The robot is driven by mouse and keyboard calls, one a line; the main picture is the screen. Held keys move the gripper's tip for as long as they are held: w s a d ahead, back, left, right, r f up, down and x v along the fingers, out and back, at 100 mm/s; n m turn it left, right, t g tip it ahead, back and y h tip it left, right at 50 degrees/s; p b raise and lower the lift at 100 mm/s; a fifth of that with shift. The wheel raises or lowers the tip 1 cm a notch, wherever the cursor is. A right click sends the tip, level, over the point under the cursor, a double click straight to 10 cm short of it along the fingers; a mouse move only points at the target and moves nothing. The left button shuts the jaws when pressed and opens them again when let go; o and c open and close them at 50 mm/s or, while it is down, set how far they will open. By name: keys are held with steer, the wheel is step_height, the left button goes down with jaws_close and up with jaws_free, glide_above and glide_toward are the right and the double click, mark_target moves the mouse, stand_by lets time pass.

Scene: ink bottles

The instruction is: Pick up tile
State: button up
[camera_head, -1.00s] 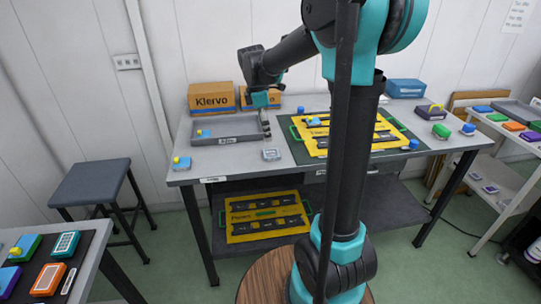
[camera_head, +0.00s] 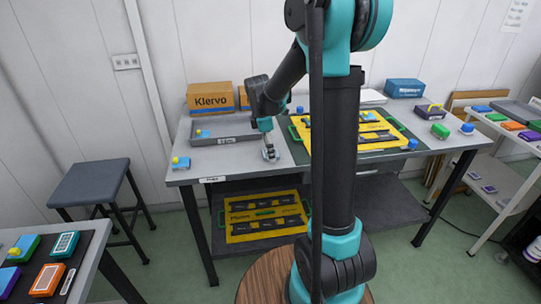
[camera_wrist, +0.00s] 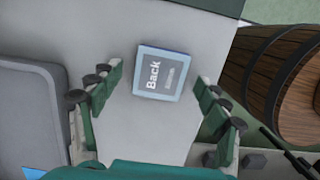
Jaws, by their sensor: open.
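A small square tile (camera_wrist: 158,74) with a pale blue rim and a grey face reading "Back" lies on the grey table top (camera_head: 225,160). In the head view the tile (camera_head: 271,156) is near the table's front edge, partly hidden by my gripper (camera_head: 269,147). My gripper points down over it. In the wrist view my gripper (camera_wrist: 158,82) is open, with one finger left of the tile and one right. Gaps show on both sides, and nothing is held.
A grey tray (camera_head: 226,131) stands just left of my gripper. A yellow board (camera_head: 375,128) on a dark green mat lies to the right. A "Klervo" box (camera_head: 210,97) stands behind.

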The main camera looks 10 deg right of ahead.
steer(key=shift+c, duration=0.4)
steer(key=c, duration=1.2)
steer(key=shift+c, duration=0.2)
steer(key=shift+r, duration=0.15)
